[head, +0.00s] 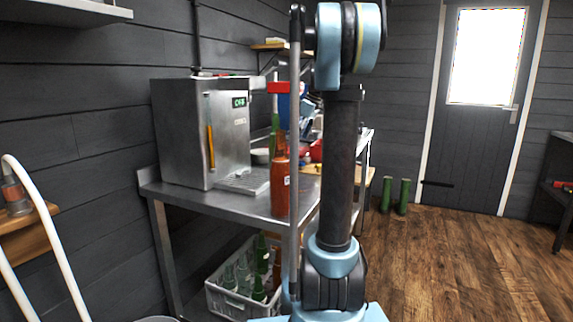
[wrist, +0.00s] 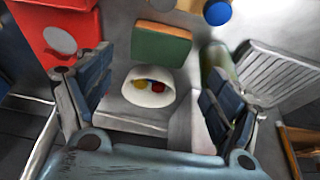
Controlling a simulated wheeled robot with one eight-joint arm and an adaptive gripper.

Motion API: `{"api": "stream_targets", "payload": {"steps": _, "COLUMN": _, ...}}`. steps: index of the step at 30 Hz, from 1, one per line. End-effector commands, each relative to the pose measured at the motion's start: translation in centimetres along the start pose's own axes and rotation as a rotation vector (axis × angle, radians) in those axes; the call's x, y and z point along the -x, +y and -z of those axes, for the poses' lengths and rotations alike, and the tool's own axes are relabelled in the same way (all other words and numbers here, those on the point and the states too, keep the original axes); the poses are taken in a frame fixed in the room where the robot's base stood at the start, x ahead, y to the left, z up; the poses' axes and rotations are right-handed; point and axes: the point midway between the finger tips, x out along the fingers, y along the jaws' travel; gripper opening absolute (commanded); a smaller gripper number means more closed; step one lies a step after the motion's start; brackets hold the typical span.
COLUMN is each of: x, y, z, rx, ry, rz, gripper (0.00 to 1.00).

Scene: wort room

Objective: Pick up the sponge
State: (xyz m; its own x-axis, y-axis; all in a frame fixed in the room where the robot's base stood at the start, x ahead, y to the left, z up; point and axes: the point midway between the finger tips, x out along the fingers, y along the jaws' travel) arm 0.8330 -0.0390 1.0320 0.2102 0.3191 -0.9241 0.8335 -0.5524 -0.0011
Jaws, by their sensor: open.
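The sponge (wrist: 160,47) shows in the wrist view as a green block with an orange-brown face, lying on the grey metal surface near the top middle. My gripper (wrist: 153,75) is open, with one dark finger at the left and one at the right of the picture. Nothing is held between the fingers. The sponge lies ahead of the fingertips, between their lines. A white bowl (wrist: 135,98) with red and yellow pieces in it sits nearer, between the fingers. In the head view I cannot make out the sponge, and my arm hides part of the table.
A red container (wrist: 48,22) stands left of the sponge. A greenish bottle (wrist: 216,57) and a ribbed tray (wrist: 280,75) are at the right, close to the right finger. A blue round cap (wrist: 217,12) is beyond. In the head view, a steel machine (head: 180,135) stands on the metal table (head: 210,197).

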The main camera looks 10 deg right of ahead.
Motion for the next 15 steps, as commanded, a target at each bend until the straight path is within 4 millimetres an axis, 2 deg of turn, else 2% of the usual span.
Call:
{"api": "stream_targets", "payload": {"steps": 6, "x": -3.6, "y": 0.0, "z": 0.1, "rx": 0.001, "ry": 0.0, "rz": 0.0, "gripper": 0.84}}
{"api": "stream_targets", "payload": {"steps": 15, "x": -5.7, "y": 0.0, "z": 0.1, "rx": 0.001, "ry": 0.0, "rz": 0.0, "gripper": 0.84}}
